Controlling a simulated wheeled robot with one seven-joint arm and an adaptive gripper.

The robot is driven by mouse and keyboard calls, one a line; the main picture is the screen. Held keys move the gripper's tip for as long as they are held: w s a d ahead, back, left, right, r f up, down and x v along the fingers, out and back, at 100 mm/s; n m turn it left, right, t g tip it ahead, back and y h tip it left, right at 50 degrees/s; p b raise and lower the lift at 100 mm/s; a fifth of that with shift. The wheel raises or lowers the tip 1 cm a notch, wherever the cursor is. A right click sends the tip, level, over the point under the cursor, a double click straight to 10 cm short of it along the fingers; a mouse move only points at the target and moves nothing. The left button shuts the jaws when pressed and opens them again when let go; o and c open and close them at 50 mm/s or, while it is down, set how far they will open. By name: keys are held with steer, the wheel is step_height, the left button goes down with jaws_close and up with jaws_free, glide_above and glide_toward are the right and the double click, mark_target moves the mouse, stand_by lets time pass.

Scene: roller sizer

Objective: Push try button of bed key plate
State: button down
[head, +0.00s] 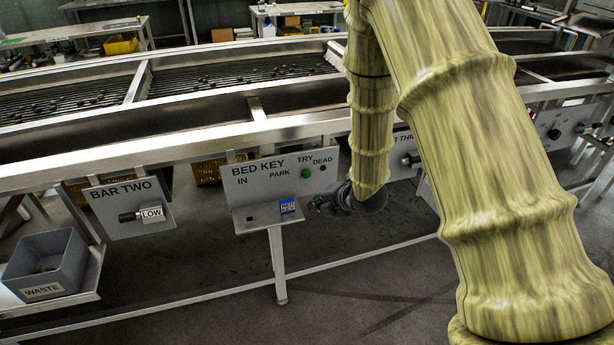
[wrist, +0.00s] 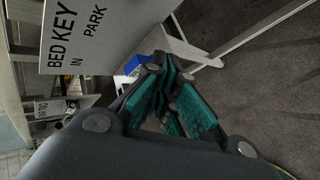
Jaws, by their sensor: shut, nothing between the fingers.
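The bed key plate (head: 262,185) is a grey panel lettered BED KEY, IN, PARK, TRY and DEAD. The green try button (head: 306,173) sits under TRY, with a small dark dot (head: 323,168) under DEAD. My gripper (head: 317,204) is shut and empty, low beside the plate's right end, below and right of the button. In the wrist view the plate (wrist: 95,35) appears turned at upper left. The try button is outside that view.
The BAR TWO plate (head: 128,208) with its LOW knob is left of the bed key plate. A grey WASTE bin (head: 45,267) stands at far left. Another plate with a knob (head: 411,160) is partly behind my arm. The roller bed's metal rail (head: 180,148) runs above. Floor in front is open.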

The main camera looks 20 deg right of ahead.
steer(key=w+p, duration=0.1)
steer(key=w, duration=0.7)
steer(key=shift+w+a, duration=0.15)
steer(key=shift+w, duration=0.1)
steer(key=shift+w, duration=1)
stand_by(2.5)
steer(key=shift+s, duration=1)
steer(key=s+b, duration=0.1)
steer(key=s, duration=0.4)
stand_by(0.5)
stand_by(0.6)
